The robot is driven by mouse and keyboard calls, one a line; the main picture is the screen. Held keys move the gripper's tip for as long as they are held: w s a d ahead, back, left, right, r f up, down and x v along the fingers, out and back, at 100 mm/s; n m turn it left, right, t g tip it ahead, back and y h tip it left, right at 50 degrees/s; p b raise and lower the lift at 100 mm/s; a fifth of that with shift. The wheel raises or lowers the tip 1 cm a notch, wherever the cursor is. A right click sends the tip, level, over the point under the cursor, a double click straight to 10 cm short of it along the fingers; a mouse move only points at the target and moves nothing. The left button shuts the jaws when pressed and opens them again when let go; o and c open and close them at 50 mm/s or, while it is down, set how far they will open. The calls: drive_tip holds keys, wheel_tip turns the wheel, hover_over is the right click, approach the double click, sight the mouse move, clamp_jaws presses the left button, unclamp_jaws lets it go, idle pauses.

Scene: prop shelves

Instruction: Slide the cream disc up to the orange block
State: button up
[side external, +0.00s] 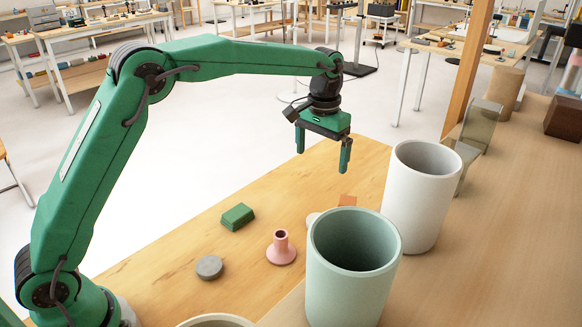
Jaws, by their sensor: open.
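The orange block (347,200) lies on the wooden table, its lower part hidden behind the mint cup. A pale, cream-coloured piece (313,218) shows just left of it, mostly hidden by the same cup; it looks like the cream disc. I cannot tell whether the two touch. My gripper (322,162) is open and empty, pointing down in the air above the table, higher in the picture than both pieces.
A mint cup (318,285) and a white cup (418,205) stand at the right, in front of the pieces. A pink flared piece (281,253), a green block (237,216) and a grey disc (209,267) lie on the table.

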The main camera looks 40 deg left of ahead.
wheel_tip(320, 180, down, 6)
idle(0.4)
drive_tip(key=shift+r, duration=0.15)
idle(0.7)
wheel_tip(320, 180, up, 10)
idle(0.7)
drive_tip(key=shift+s, duration=0.1)
